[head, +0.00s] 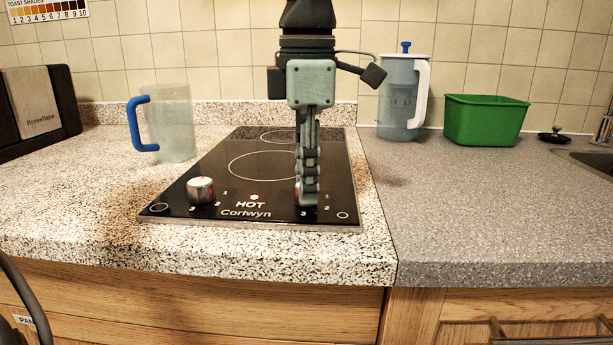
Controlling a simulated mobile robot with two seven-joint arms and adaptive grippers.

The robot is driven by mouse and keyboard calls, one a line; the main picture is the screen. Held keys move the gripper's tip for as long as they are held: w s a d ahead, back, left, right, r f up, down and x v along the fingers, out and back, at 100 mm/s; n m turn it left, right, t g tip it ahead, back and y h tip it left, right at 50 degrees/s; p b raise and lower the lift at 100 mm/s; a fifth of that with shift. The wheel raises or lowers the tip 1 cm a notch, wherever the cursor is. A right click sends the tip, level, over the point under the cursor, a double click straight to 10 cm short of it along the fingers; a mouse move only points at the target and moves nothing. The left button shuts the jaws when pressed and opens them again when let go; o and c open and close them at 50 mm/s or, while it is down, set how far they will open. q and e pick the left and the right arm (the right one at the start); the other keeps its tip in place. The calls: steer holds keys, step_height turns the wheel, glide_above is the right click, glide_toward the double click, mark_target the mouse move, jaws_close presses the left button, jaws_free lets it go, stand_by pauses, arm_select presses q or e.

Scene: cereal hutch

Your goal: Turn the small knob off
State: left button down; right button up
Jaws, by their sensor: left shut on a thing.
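The black cooktop (180,208) lies on the speckled counter, with the words HOT and Corlwyn near its front edge. A red light (254,196) glows above HOT. A silver knob (201,190) stands at the front left of the cooktop. My left gripper (308,198) points down over the front right of the cooktop, its fingers shut on the small knob (298,192). The fingers hide nearly all of this knob, so I cannot tell which way it is turned. My right gripper is not in view.
A clear jug with a blue handle (168,122) stands left of the cooktop. A black toaster (38,112) is at the far left. Behind right are a lidded jug with a white handle (401,98) and a green tub (484,120). The grey counter (480,210) in front is clear.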

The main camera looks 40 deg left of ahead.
arm_select(q)
steer(key=c, duration=1.2)
jaws_free()
steer(key=r, duration=1.2)
steer(key=shift+s+d, duration=0.15)
steer(key=shift+d, duration=0.05)
